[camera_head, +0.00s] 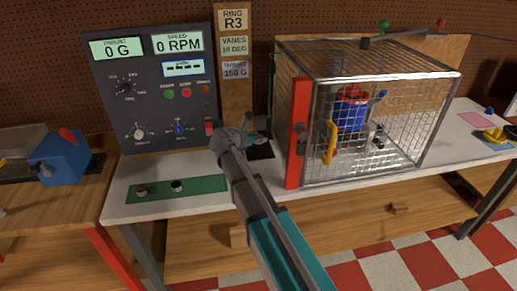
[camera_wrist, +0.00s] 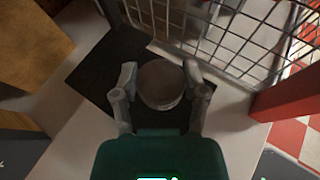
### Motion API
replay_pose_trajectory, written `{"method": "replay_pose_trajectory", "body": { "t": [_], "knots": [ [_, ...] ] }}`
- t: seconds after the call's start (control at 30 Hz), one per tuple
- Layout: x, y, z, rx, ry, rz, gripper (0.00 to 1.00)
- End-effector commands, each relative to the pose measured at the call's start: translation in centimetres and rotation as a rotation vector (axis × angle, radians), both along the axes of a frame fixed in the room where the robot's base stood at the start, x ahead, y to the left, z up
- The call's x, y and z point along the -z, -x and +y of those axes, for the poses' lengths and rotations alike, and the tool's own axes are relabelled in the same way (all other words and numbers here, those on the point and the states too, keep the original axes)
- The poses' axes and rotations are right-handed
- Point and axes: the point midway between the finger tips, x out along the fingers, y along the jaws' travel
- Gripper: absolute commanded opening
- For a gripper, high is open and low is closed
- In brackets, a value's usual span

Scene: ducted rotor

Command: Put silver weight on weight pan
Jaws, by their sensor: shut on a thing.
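My gripper (camera_wrist: 160,75) is shut on a round, grey-brown piece that looks like the silver weight (camera_wrist: 160,84), with one finger on each side. In the wrist view the weight is over a black mat (camera_wrist: 100,75); I cannot tell how high it is above it. In the head view my gripper (camera_head: 258,137) is between the control panel and the wire cage, above the black mat (camera_head: 262,153). The weight is not clear there. I cannot make out a weight pan for certain in either view.
The wire cage (camera_head: 450,100) with a red post (camera_head: 298,135) stands close to the right of my gripper. The control panel (camera_head: 150,85) reads 0 G and 0 RPM. A green strip (camera_head: 205,185) holds two small weights. A wooden sign post (camera_head: 235,90) stands behind.

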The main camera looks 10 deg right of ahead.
Motion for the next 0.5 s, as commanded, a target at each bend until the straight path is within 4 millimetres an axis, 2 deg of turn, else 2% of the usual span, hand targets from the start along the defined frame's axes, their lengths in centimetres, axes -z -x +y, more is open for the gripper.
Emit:
{"method": "replay_pose_trajectory", "body": {
  "t": [0.5],
  "knots": [
    [0.6,-0.43,-0.09,0.0,0.001,-0.001,0.0]
  ]
}}
